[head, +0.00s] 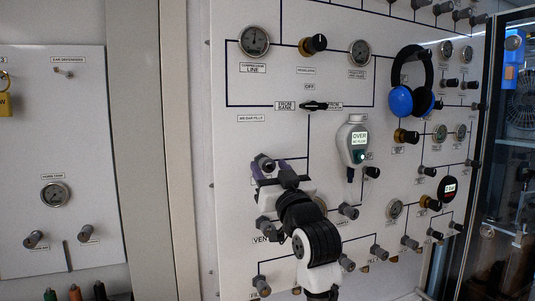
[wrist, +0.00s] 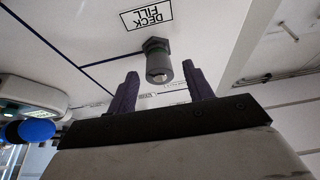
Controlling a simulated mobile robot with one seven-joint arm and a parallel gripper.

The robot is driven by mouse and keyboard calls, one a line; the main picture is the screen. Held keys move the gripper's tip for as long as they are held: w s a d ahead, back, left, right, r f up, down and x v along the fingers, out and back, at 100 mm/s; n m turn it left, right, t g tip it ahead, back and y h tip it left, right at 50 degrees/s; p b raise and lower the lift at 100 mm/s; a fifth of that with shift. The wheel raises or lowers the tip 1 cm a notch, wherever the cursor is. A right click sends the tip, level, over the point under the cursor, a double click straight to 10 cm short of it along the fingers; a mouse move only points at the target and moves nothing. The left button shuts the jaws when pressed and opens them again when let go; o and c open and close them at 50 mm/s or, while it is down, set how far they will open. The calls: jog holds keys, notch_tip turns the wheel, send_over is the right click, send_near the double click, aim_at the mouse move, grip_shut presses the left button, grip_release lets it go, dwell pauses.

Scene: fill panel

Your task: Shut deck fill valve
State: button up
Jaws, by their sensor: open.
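The deck fill valve shows in the wrist view as a grey cylindrical knob (wrist: 159,67) with a hex base on the white panel. Its label, DECK FILL (wrist: 147,14), appears upside down there. My gripper (wrist: 160,72) is open, with one purple finger on each side of the knob. Gaps show between the fingers and the knob, so it is not gripped. In the head view my gripper (head: 268,168) is at the left part of the panel, under the air bar fills label (head: 251,118). My gripper and arm hide much of the knob there.
A hanging device with a lit OVER display (head: 358,139) is right of my gripper. Blue headphones (head: 411,88) hang further right. Several other knobs and gauges crowd the panel (head: 232,205), some below my arm. A separate panel (head: 85,125) is at left.

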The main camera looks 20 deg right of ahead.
jog(key=shift+p+x, duration=0.3)
jog(key=shift+x, duration=1)
jog(key=c, duration=1)
jog(key=shift+o, duration=0.2)
jog(key=shift+m, duration=0.3)
